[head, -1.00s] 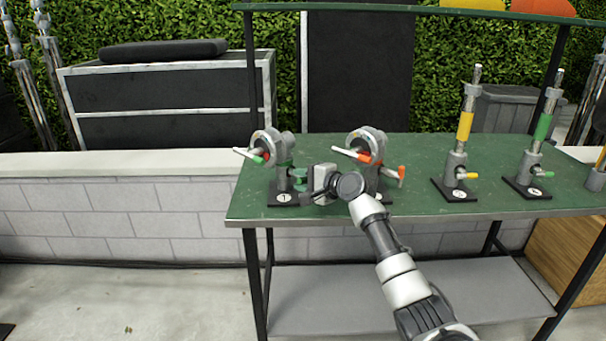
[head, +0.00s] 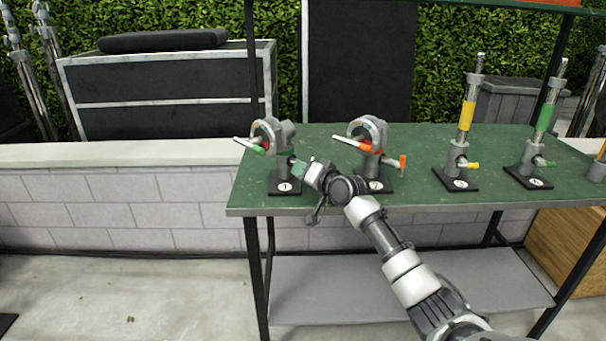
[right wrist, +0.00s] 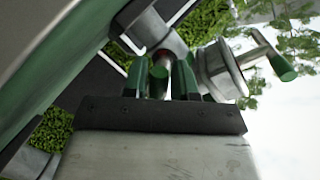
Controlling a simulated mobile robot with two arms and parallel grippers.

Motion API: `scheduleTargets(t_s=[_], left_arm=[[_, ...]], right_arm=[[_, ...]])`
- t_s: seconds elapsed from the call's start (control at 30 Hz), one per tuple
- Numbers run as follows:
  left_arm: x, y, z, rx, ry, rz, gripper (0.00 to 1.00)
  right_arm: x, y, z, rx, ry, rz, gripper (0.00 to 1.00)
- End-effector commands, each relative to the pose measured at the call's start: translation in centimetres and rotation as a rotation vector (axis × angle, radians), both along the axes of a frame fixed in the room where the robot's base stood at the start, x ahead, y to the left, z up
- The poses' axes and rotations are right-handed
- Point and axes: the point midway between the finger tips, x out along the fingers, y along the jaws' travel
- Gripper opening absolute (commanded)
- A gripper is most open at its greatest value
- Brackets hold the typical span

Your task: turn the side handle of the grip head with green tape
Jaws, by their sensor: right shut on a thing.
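The grip head with green tape (head: 268,136) stands upright on the black base marked 1 at the left of the green table. Its long handle with a green tip points left; it also shows in the right wrist view (right wrist: 218,70). My right gripper (head: 298,166) is at the right side of this grip head. In the right wrist view its green fingers (right wrist: 160,82) are shut on the side handle (right wrist: 161,66), which is mostly hidden between them. My left gripper is not in view.
A similar grip head with orange tape (head: 370,135) stands close to the right, just behind my right wrist. Posts with yellow (head: 467,115) and green (head: 545,118) bands stand farther right. The green table's (head: 420,150) front edge runs under my arm.

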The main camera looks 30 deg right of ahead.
Motion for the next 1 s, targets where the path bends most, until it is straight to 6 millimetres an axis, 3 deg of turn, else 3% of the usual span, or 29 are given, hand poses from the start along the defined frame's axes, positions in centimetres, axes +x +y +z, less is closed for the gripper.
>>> scheduleTargets(t_s=[0.5, 1.0], left_arm=[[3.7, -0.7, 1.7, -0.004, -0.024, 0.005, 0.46], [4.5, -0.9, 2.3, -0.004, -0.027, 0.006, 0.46]], right_arm=[[0.1, -0.6, -0.7, -0.361, -0.081, -0.001, 0.03], [0.1, -0.7, -0.6, -0.442, -0.102, -0.002, 0.03]])
